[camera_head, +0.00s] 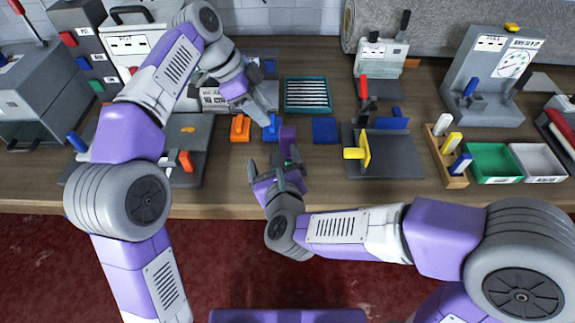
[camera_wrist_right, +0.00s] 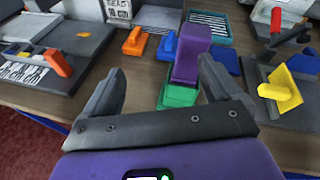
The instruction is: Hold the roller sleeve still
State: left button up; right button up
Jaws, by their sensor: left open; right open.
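No part is clearly recognisable as the roller sleeve. A purple upright block (camera_head: 288,137) stands on the table in front of my right gripper. In the right wrist view the purple block (camera_wrist_right: 192,52) shows with a green foot (camera_wrist_right: 178,96), between the finger lines and nearer the right finger. My right gripper (camera_head: 274,162) is open, and its fingers (camera_wrist_right: 162,72) look empty. My left gripper (camera_head: 255,110) is open and angled down just above a small blue piece (camera_head: 271,130); whether it touches it cannot be told.
An orange piece (camera_head: 240,128) and a flat blue pad (camera_head: 325,130) lie nearby. A teal slotted tray (camera_head: 307,94) is behind. A grey fixture with a yellow plate (camera_head: 362,152) stands right, a grey board with an orange lever (camera_head: 186,160) left. Green (camera_head: 492,162) and white trays sit far right.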

aim_at(287, 160)
jog(key=d+m+h, duration=0.3)
jog(key=d+m, duration=0.1)
jog(key=d, duration=0.1)
jog(key=shift+m+g, duration=0.4)
jog(key=shift+g, duration=0.1)
jog(key=w+f, duration=0.1)
jog(key=a+f, duration=0.1)
jog(key=f, duration=0.1)
jog(key=w+a+f, duration=0.1)
jog(key=f, duration=0.1)
jog(key=shift+w, duration=0.35)
jog(key=shift+w+f, duration=0.1)
jog(key=shift+f, duration=0.15)
jog(key=x, duration=0.7)
jog(key=shift+w+f, duration=0.1)
jog(key=shift+w, duration=0.05)
jog(key=shift+c, duration=0.3)
